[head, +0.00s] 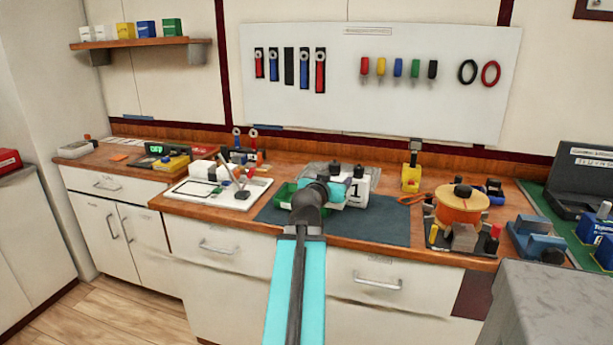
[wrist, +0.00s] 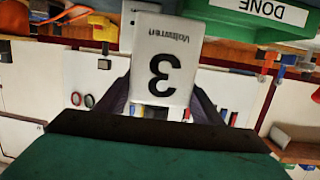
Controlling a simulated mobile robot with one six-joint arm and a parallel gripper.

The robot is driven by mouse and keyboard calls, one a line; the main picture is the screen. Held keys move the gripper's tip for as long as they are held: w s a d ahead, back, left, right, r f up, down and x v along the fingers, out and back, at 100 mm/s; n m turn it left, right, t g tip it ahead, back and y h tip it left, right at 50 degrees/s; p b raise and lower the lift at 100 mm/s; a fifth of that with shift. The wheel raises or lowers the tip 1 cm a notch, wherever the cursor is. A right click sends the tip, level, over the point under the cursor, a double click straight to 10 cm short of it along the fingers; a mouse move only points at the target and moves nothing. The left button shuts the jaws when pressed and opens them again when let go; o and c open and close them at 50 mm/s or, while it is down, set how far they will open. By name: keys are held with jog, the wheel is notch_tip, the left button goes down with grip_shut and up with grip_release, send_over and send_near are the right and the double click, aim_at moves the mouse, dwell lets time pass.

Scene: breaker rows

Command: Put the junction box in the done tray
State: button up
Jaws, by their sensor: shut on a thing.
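My gripper (wrist: 160,100) is shut on a white box (wrist: 160,58), taken as the junction box, with a finger at each side. Its face bears a large numeral, like a 3, and small lettering, upside down in the wrist view. In the head view a white box (head: 359,188) with a dark numeral shows beside my wrist, partly hidden; it appears to be the held one. The green done tray (wrist: 255,14) shows at the upper right of the wrist view, its label inverted. In the head view the green tray (head: 284,194) is left of the box, partly behind my arm.
A blue-grey mat (head: 385,222) has bare room to the right. A white tray (head: 205,191) with tools stands at left. An orange spool (head: 461,204), a yellow block (head: 411,178) and a blue vise (head: 535,239) stand at right.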

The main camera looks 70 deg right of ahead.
jog(key=shift+w+d+r+p, duration=0.2)
jog(key=shift+w+d+p, duration=0.2)
jog(key=shift+p, duration=1.95)
jog(key=w+p, duration=0.1)
jog(key=p, duration=0.2)
jog(key=shift+w+f+p, duration=0.1)
jog(key=shift+f+p, duration=0.05)
jog(key=shift+p, duration=0.25)
jog(key=w+d+f+p, duration=0.1)
jog(key=w+d, duration=0.3)
jog(key=w, duration=0.4)
jog(key=shift+w+d, duration=0.15)
jog(key=shift+d, duration=0.1)
jog(key=shift+f, duration=0.1)
jog(key=shift+w+d+f+p, duration=0.1)
jog(key=shift+w+f+p, duration=0.15)
jog(key=shift+f, duration=0.35)
jog(key=shift+w+d+f+p, duration=0.1)
jog(key=shift+f+p, duration=0.15)
jog(key=shift+f, duration=0.35)
jog(key=shift+w+d+f+p, duration=0.1)
jog(key=shift+w+f+p, duration=0.15)
jog(key=shift+f, duration=0.35)
jog(key=shift+f+b, duration=0.15)
jog(key=shift+b, duration=0.15)
jog(key=o, duration=1.6)
jog(key=shift+c, duration=0.2)
